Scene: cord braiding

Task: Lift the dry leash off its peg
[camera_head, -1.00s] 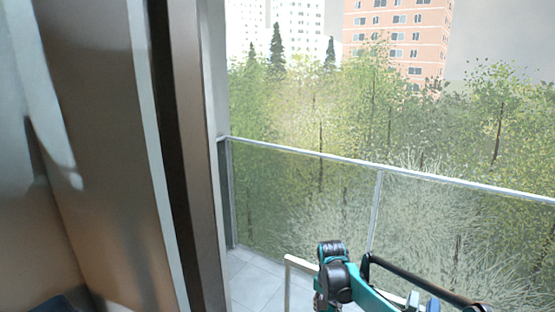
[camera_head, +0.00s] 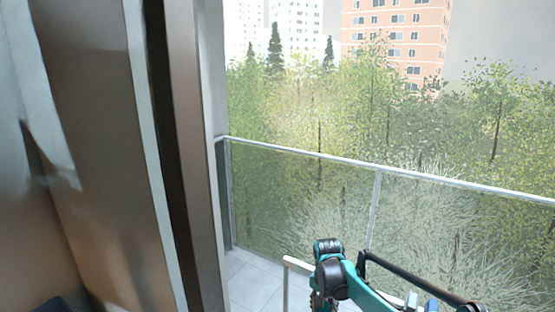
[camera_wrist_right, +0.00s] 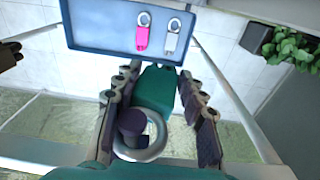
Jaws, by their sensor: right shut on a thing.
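In the right wrist view, my right gripper (camera_wrist_right: 160,118) is shut on a teal leash-like piece (camera_wrist_right: 155,88) with a pale grey ring (camera_wrist_right: 157,143) at its near end. A dark purple round piece (camera_wrist_right: 132,121) shows in the ring's opening. I cannot tell whether it is a peg or whether the ring is around it. In the head view only my right arm shows, low at centre right. My left gripper is in neither view.
A pale rack frame (camera_head: 287,264) stands by my right arm. A glass balcony railing (camera_head: 376,190) runs behind it. A brown door or window frame (camera_head: 190,150) fills the left. The blue panel (camera_wrist_right: 82,30) and a potted plant (camera_wrist_right: 292,46) show in the wrist view.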

